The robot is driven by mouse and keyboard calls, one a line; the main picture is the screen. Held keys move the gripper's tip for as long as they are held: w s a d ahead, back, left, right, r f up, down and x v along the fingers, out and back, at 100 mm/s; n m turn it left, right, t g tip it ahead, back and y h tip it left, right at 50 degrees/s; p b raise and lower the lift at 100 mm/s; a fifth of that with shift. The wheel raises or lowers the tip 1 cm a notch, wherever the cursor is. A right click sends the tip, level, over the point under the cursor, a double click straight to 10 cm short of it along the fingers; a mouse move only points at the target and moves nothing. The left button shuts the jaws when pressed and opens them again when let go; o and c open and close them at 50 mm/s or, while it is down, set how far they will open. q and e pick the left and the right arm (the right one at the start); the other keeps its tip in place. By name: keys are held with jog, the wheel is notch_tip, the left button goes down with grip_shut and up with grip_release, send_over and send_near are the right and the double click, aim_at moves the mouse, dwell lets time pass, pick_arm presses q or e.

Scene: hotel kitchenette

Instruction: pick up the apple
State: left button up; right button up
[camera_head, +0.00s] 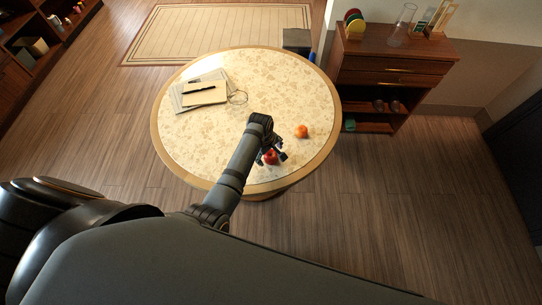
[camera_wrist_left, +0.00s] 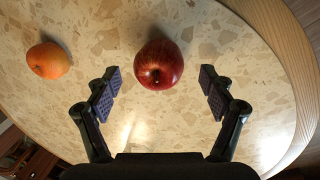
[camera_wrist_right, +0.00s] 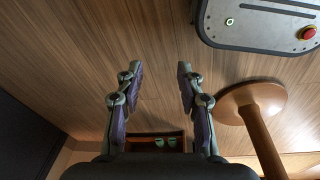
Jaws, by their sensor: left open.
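The red apple (camera_head: 270,157) sits on the round speckled table (camera_head: 200,135) near its front edge. In the left wrist view the apple (camera_wrist_left: 158,64) is just ahead of my left gripper (camera_wrist_left: 158,88), centred between its spread fingers, with space on both sides. My left gripper (camera_head: 271,156) is open and empty, low over the table in the head view, partly covering the apple. My right gripper (camera_wrist_right: 158,80) is open and empty over the wooden floor, away from the table top.
An orange fruit (camera_head: 301,131) lies right of the apple; it also shows in the left wrist view (camera_wrist_left: 48,60). A wooden cabinet (camera_head: 392,65) stands at the right.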

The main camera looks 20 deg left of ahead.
pick_arm(q)
jog(key=shift+w+d+f, duration=0.1)
jog(key=shift+w+f, duration=0.05)
jog(key=shift+f, duration=0.45)
jog(key=shift+w+f, duration=0.1)
jog(key=shift+f, duration=0.5)
jog(key=c, duration=1.3)
pick_arm(e)
jog(key=shift+s+a+f, duration=0.1)
jog(key=shift+s, duration=1)
pick_arm(q)
jog(key=shift+r, duration=0.15)
